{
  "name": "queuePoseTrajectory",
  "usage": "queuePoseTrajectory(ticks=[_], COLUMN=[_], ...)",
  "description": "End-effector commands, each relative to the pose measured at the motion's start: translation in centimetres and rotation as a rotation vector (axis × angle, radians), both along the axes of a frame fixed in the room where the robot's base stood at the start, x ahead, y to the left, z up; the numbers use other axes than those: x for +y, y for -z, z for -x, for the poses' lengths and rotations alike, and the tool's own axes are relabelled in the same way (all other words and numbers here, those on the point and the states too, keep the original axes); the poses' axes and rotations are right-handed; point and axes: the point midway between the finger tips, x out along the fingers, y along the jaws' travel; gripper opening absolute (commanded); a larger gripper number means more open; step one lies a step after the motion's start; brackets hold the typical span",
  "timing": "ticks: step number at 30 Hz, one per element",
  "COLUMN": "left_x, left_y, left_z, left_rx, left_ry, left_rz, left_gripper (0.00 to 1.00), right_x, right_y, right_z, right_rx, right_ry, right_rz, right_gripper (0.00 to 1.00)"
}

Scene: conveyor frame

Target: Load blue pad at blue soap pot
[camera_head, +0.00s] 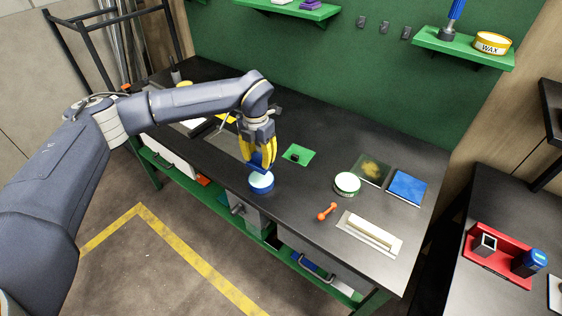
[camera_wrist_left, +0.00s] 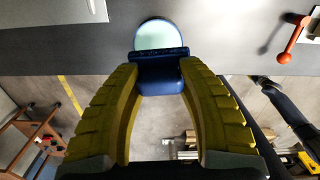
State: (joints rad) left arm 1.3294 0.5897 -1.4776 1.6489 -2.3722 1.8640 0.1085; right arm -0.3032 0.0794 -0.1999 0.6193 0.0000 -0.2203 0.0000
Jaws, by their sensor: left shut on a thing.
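My left gripper (camera_head: 260,160) has its yellow fingers shut on a blue pad (camera_head: 257,161). It points down at the bench's front edge, right above the blue soap pot (camera_head: 261,184). The pot is a round blue tub with a pale top. In the left wrist view, the pad (camera_wrist_left: 161,76) lies between the fingertips, and its far edge overlaps the near side of the pot's pale face (camera_wrist_left: 157,35). I cannot tell whether pad and soap touch. My right gripper does not show.
A green shelf (camera_head: 462,47) holds a wax tin (camera_head: 492,43).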

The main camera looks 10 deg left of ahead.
Motion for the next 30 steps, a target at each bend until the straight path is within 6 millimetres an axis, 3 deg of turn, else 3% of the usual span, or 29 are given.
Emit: queuePoseTrajectory(ticks=[8, 29, 30], left_x=[0.4, 0.3, 0.4], left_y=[0.5, 5.5, 5.6], left_z=[-0.4, -0.4, -0.4], left_rx=[0.0, -0.001, -0.002], left_ry=[0.059, 0.06, 0.06], left_rz=[0.0, 0.001, 0.001], left_gripper=[0.17, 0.16, 0.12], right_x=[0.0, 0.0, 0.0], right_y=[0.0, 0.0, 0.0], right_z=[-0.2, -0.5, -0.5], right_rx=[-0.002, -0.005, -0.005], right_ry=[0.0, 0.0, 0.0], right_rz=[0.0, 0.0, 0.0], right_gripper=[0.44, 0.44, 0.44])
